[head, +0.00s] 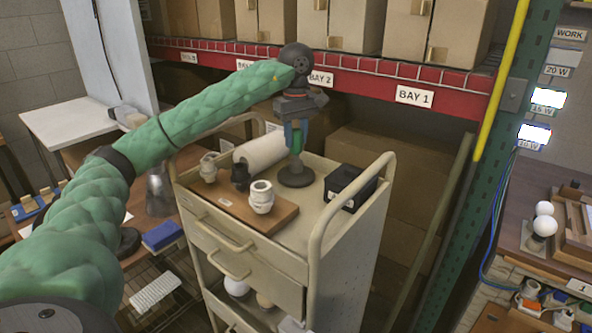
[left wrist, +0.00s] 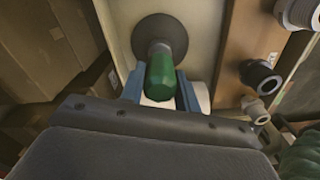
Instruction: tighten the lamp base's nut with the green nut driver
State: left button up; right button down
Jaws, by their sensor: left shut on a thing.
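The green nut driver (head: 297,138) is upright between the blue fingertips of my left gripper (head: 295,133), which is shut on its handle. The green handle also shows in the left wrist view (left wrist: 160,75). The dark round lamp base (head: 297,177) stands on the cart top directly below the driver. Its disc also shows beyond the handle in the left wrist view (left wrist: 160,28). The driver is in line with the lamp base's middle. The nut is hidden, and I cannot tell whether the driver's tip touches it. My right gripper is not in view.
A wooden board (head: 232,207) left of the lamp base carries pale sockets (head: 262,197) and a dark socket (head: 240,176). A white roll (head: 258,150) lies behind it. A black box (head: 350,186) stands to the right, near the cart's rail (head: 385,165). Shelves with boxes rise behind.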

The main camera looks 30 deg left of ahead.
pick_arm(q)
jog(key=shift+n, duration=0.4)
jog(key=shift+r, duration=0.1)
jog(key=shift+r+p, duration=1.1)
jog(key=shift+r, duration=0.45)
jog(key=shift+r, duration=0.15)
jog(key=shift+r+p, duration=1.65)
jog(key=shift+r, duration=0.25)
